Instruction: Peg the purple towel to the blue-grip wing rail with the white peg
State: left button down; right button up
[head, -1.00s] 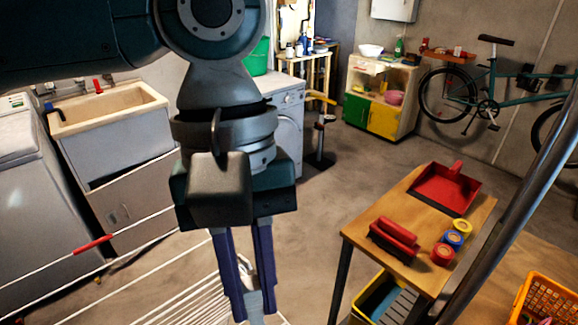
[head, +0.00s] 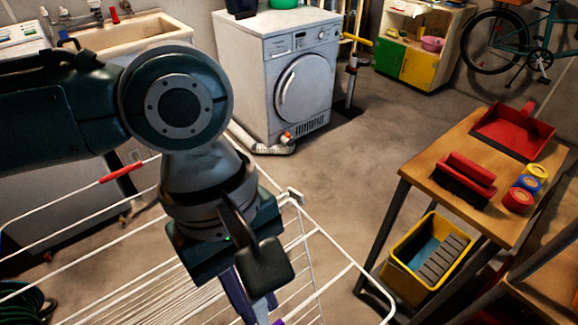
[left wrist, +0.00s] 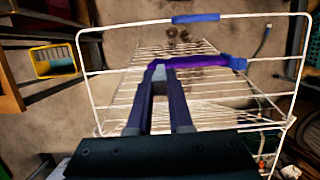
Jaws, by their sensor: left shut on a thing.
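My left gripper (left wrist: 160,78) is shut on a small pale piece (left wrist: 160,72), which looks like the white peg; its shape is mostly hidden between the fingers. In the head view the same gripper (head: 250,308) points down over the white drying rack, its tips near the bottom edge. The purple towel (left wrist: 212,62) shows in the left wrist view as a narrow strip across the rack, right beside the fingertips; whether they touch is unclear. A bit of it shows in the head view (head: 278,322). The blue grip (left wrist: 196,18) is on the wing rail beyond the fingertips. My right gripper is out of view.
The rack's other rail has a red grip (head: 122,172). A wooden bench (head: 440,185) with a red brush and dustpan stands at right, a yellow bin (head: 395,283) below it. A washing machine (head: 262,65) and sink stand behind.

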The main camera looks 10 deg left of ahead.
aim_at(261, 323)
pick_arm(q)
jog(key=shift+r+p, duration=0.1)
jog(key=shift+p, duration=0.4)
jog(key=shift+f+b, duration=2.55)
jog(key=shift+f, duration=1.75)
jog(key=shift+f+b, duration=0.65)
jog(key=shift+f, duration=0.75)
jog(key=c, duration=0.8)
grip_release()
jog(key=shift+o, duration=0.2)
jog(key=shift+r, duration=0.1)
